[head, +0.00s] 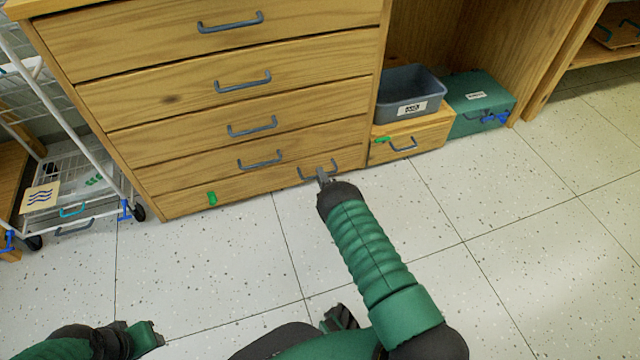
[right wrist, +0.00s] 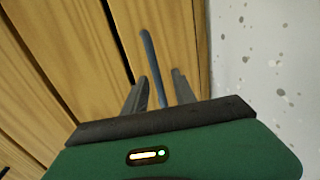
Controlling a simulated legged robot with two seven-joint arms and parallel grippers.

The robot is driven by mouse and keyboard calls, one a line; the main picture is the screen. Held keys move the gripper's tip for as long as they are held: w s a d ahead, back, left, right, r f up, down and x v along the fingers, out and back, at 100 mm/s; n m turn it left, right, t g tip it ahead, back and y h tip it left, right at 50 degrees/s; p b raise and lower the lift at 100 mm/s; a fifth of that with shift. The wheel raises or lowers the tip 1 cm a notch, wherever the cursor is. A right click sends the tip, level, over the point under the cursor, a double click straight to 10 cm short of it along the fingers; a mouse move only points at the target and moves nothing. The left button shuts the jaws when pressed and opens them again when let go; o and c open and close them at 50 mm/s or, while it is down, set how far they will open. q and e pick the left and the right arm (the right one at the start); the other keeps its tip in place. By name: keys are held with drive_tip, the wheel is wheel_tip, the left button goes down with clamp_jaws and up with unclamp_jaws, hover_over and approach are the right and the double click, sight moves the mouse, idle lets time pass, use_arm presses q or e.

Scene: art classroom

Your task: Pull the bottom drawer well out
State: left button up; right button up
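The wooden drawer cabinet (head: 170,98) stands at the upper left in the head view. Its bottom drawer (head: 255,186) looks flush with the front and bears a green tag (head: 212,198). The bottom drawer's grey-blue handle (head: 305,174) is partly hidden by my right gripper (head: 322,177). In the right wrist view, the right gripper's fingers (right wrist: 160,88) are apart. The handle bar (right wrist: 148,48) runs between them, closer to the left finger, with a visible gap to the right one. My left gripper (head: 145,337) is low at the left; its fingers are unclear.
A white wire cart (head: 85,160) stands left of the cabinet. To the right are a low wooden box (head: 425,140) with a grey bin (head: 408,88) on it and a green case (head: 478,98). The speckled tile floor (head: 230,260) before the drawers is clear except for my own body.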

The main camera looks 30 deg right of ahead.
drive_tip(key=shift+x, duration=0.8)
drive_tip(key=shift+c, duration=0.3)
clamp_jaws()
drive_tip(key=shift+s+f, duration=0.1)
idle(0.4)
